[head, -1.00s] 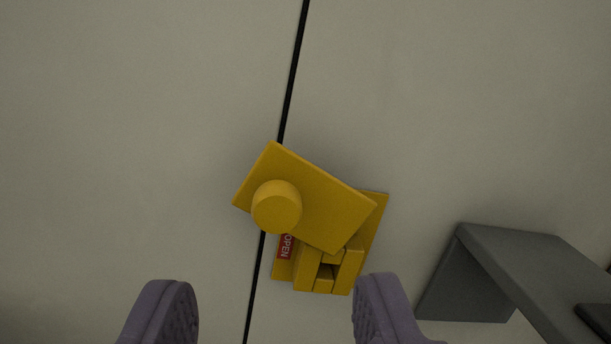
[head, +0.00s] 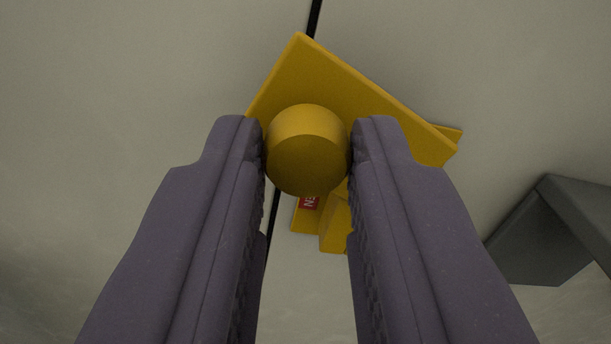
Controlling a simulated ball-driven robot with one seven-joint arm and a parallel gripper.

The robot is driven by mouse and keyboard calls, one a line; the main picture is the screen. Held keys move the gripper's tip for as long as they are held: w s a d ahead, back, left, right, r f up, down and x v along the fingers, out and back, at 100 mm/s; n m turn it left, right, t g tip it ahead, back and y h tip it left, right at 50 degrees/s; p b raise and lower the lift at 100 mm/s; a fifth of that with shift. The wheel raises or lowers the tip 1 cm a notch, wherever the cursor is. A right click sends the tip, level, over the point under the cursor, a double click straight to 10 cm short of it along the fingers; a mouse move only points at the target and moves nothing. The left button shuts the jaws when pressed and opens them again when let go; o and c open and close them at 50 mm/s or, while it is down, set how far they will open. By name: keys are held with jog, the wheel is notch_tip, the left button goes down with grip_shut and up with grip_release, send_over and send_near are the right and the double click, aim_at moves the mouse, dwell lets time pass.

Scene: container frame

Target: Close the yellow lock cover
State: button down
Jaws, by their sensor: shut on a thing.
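The yellow lock cover (head: 350,90) is a flat plate, turned at a slant across the lock body. A round yellow knob (head: 307,150) sticks out from its left part. My gripper (head: 307,145) is shut on the knob, with one purple-grey finger on each side of it. Below the cover, part of the yellow lock body (head: 334,225) and a piece of its red label (head: 310,202) show between the fingers. The right finger hides much of the lock body, and another corner of it shows past the cover at the right.
A pale wall panel (head: 130,70) lies behind the lock, with a thin black seam (head: 315,16) running down it past the cover. A dark grey bracket (head: 560,225) juts out at the lower right. The wall to the left is clear.

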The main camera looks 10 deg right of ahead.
jog(key=shift+f, duration=0.1)
jog(key=d+f+n, duration=0.1)
jog(key=f+n, duration=0.1)
jog(key=n, duration=0.4)
jog(key=d+f+n, duration=0.1)
jog(key=f+n, duration=0.1)
jog(key=n, duration=0.4)
jog(key=f+n, duration=0.1)
jog(key=n, duration=0.5)
jog(key=shift+d+f, duration=0.4)
jog(key=shift+s+d+f+n+b, duration=0.15)
jog(key=shift+d+n, duration=0.25)
jog(key=shift+n, duration=0.7)
jog(key=shift+w+d+r+n+b, duration=0.1)
jog(key=shift+d+n+b, duration=0.2)
jog(key=shift+n, duration=0.8)
jog(key=shift+d, duration=0.1)
jog(key=c, duration=0.9)
grip_release()
jog(key=shift+s, duration=0.1)
